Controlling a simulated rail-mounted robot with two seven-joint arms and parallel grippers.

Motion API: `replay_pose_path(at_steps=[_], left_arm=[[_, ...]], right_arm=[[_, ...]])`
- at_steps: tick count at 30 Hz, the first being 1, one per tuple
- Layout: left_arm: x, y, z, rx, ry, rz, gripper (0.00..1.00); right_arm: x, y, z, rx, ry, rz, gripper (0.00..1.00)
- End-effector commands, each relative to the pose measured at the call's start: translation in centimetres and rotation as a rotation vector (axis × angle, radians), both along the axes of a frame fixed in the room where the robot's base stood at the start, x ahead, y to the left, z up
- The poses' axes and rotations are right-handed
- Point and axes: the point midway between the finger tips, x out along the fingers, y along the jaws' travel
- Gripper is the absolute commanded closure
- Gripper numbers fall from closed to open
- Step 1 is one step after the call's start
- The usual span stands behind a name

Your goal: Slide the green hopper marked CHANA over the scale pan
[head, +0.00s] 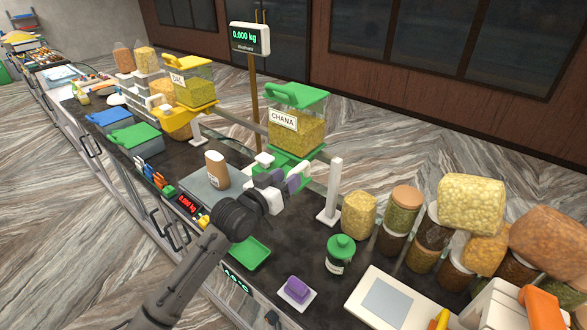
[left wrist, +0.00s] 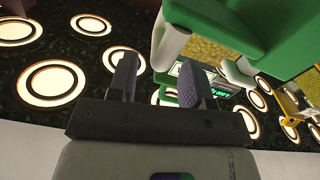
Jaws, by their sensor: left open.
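The green hopper (head: 297,132) marked CHANA has a clear body of yellow grain, a green lid and a green base. It hangs on a rail at the counter's back, right of the scale pan (head: 196,190). A brown-and-white container (head: 216,169) stands on the pan. My left gripper (head: 292,179) is open just below and in front of the hopper's base. In the left wrist view, the green hopper (left wrist: 285,30) fills the upper right, and a white handle (left wrist: 171,45) shows beyond the open fingers (left wrist: 157,70). I cannot tell whether they touch it. My right gripper is out of view.
A yellow hopper (head: 192,85) marked DAL is on the same rail farther left. A white post (head: 331,192) stands right of my gripper. A green tray (head: 250,253), a green-capped jar (head: 340,254) and several filled jars are nearby. The pole display (head: 250,38) reads 0.000 kg.

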Motion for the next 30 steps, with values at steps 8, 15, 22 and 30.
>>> replay_pose_path(at_steps=[8,15,22,30], left_arm=[[1.9,-1.6,0.1,-0.001,0.000,-0.001,0.55],[2.4,-1.9,0.0,0.001,-0.001,0.000,0.55],[2.4,-1.9,0.0,0.001,-0.001,0.000,0.55],[2.4,-1.9,0.0,0.000,0.000,0.000,0.78]], right_arm=[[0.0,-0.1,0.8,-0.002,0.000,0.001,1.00],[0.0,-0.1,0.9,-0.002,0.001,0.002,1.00],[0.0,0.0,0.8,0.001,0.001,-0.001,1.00],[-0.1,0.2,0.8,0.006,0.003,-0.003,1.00]])
